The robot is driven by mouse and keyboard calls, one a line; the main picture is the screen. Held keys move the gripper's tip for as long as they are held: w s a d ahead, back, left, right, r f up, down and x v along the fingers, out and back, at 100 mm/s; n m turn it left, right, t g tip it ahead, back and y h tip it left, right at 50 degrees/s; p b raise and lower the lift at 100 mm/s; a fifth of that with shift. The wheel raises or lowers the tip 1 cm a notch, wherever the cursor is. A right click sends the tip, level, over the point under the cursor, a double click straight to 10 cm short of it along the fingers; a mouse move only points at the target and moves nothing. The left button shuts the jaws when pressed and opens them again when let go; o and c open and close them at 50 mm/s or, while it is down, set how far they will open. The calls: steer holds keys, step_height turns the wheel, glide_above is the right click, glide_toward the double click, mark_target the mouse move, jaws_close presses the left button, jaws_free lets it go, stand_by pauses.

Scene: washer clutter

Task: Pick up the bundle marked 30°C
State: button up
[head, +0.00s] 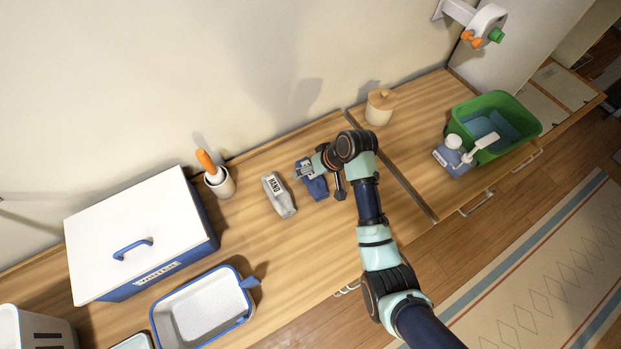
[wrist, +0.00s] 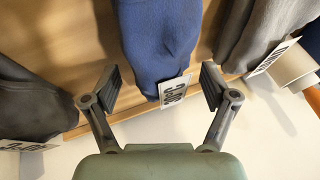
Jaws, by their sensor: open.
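A blue cloth bundle (wrist: 160,40) hangs into the wrist view from the top, between my two fingers. Its white tag (wrist: 174,90) is upside down and appears to read 30°C. The same blue bundle (head: 317,188) shows in the head view, partly covered by my gripper. My gripper (wrist: 161,86) is open, with one finger on each side of the bundle's tagged end; I cannot tell whether they touch it. In the head view my gripper (head: 306,170) is over the wall-side end of the bundle.
A grey bundle (head: 280,197) tagged HAND lies just left of the blue one. A dark grey tagged bundle (wrist: 35,105) is on its other side. A wooden-lidded jar (head: 380,108), a utensil cup (head: 219,183) and a white lidded box (head: 130,230) stand on the counter.

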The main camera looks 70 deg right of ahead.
steer(key=shift+w+f, duration=0.3)
steer(key=shift+f, duration=0.3)
steer(key=shift+c, duration=0.3)
steer(key=c, duration=1.3)
steer(key=shift+o, duration=0.2)
step_height(320, 180, up, 20)
steer(key=p, duration=0.4)
